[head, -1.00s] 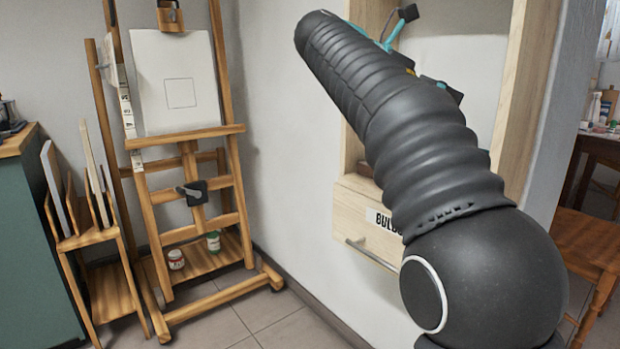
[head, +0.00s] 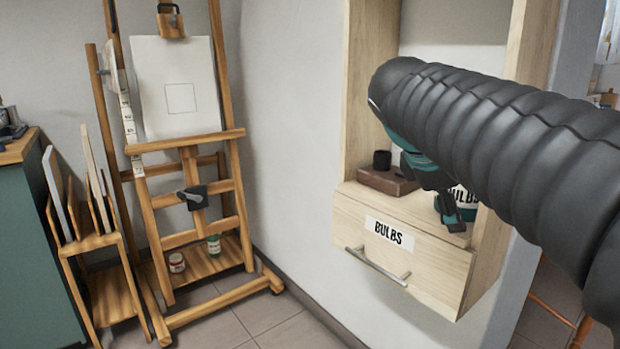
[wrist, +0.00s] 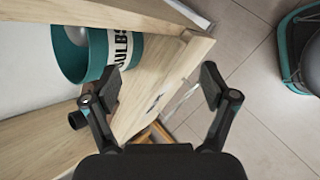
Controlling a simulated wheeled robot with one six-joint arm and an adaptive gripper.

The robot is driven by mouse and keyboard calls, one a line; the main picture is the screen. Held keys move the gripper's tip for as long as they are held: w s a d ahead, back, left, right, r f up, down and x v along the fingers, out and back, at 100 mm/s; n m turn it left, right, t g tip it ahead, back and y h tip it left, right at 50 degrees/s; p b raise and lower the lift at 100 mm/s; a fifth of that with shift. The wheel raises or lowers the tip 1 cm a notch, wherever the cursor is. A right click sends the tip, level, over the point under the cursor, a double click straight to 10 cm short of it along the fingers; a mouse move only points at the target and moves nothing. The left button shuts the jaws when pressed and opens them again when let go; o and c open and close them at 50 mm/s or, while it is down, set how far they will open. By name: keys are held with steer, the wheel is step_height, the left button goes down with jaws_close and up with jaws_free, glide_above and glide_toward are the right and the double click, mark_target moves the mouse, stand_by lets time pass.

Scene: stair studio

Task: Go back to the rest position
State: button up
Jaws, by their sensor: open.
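My gripper (head: 450,208) is in front of the open shelf of the wooden wall cabinet (head: 360,95), pointing down, and partly hides a teal tin. In the wrist view my gripper (wrist: 161,88) has its two fingers spread wide with nothing between them. The teal BULBS tin (wrist: 124,50) stands on the shelf just beyond the left finger; its label also shows in the head view (head: 464,197). The arm crosses the right side of the head view and hides part of the cabinet.
Below the shelf is a drawer (head: 350,222) labelled BULBS, with a bar handle (head: 378,266); it looks closed. A brown block with a dark knob (head: 388,180) sits on the shelf. An easel (head: 240,185) and a wooden rack (head: 92,240) stand to the left.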

steer(key=s+a+f+m+y+p, duration=0.1)
steer(key=s+a+f+m+y, duration=0.2)
steer(key=s+f+m, duration=0.3)
steer(key=s+a+f+m+t+y+p, duration=0.1)
steer(key=s+a+f+m+y, duration=0.2)
steer(key=s+f+m, duration=0.4)
steer(key=s+a+f, duration=0.1)
steer(key=s+f, duration=0.2)
steer(key=f, duration=0.4)
steer(key=shift+s+y, duration=0.3)
steer(key=shift+y, duration=0.1)
steer(key=shift+f, duration=0.1)
